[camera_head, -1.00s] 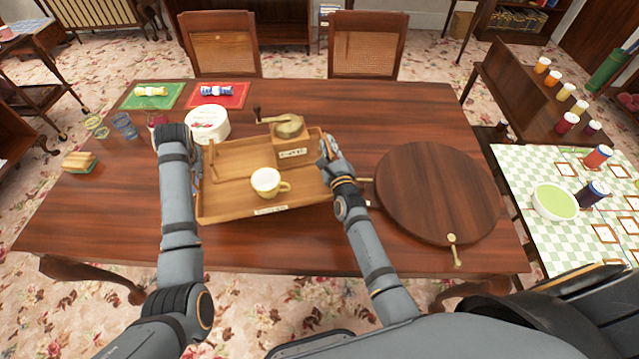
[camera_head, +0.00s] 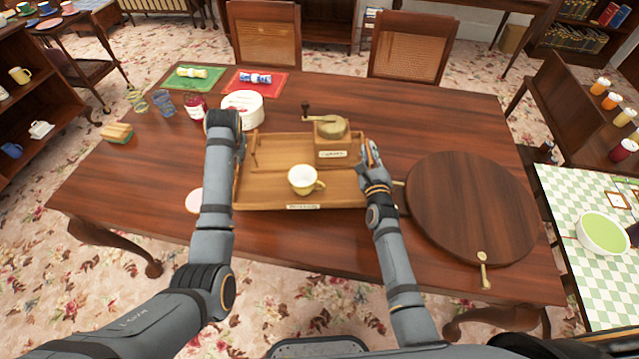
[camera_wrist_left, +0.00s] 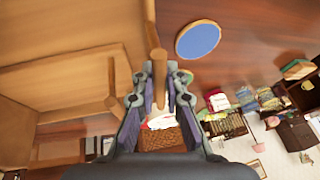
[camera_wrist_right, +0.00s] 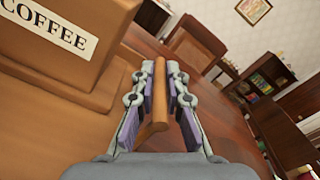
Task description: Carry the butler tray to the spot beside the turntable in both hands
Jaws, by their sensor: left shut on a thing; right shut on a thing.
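The butler tray (camera_head: 265,197) is a wooden tray with raised sides, over the table left of the round dark turntable (camera_head: 472,205). It carries a cream cup (camera_head: 304,180) and a wooden coffee grinder (camera_head: 331,140) with a crank, labelled COFFEE in the right wrist view. My left gripper (camera_wrist_left: 158,95) is shut on the tray's left handle. My right gripper (camera_wrist_right: 160,95) is shut on its right handle (camera_wrist_right: 158,115). In the head view my forearms partly cover both tray ends. I cannot tell whether the tray touches the table.
A white tub (camera_head: 243,107) stands just behind the tray's left end. Red (camera_head: 262,85) and green (camera_head: 190,78) mats lie at the back. A brass handle (camera_head: 483,265) juts from the turntable's front. The front table strip is clear.

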